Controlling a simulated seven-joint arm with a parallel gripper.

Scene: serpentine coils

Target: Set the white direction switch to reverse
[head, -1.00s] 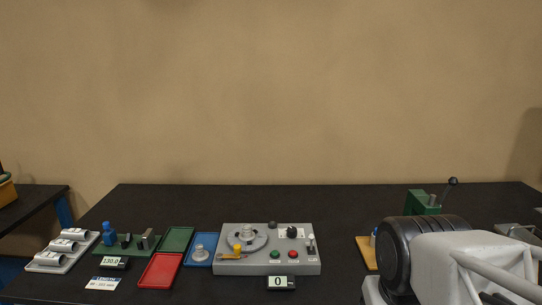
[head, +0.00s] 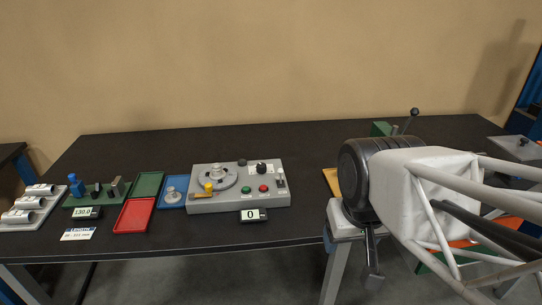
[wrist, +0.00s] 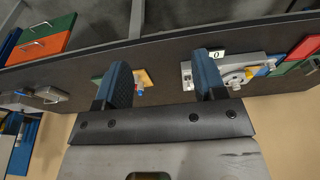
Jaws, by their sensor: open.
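The grey control box (head: 240,202) sits on the black table left of my arm. The small white switch lever (head: 281,180) is at the right end of its top; its exact setting is too small to tell. My gripper (wrist: 163,80) is open and empty in the wrist view, with blue-padded fingers. In the head view my gripper (head: 371,272) hangs near the table's front edge, right of the box and apart from it. The box also shows in the wrist view (wrist: 257,60), partly behind a finger; I cannot make out the switch there.
The box top also carries a round dial (head: 215,177), a green button (head: 249,188), a red button (head: 263,188) and a black knob (head: 262,167). A counter display (head: 253,215) reads 0. A red tray (head: 133,215) and blue tray (head: 172,196) lie left.

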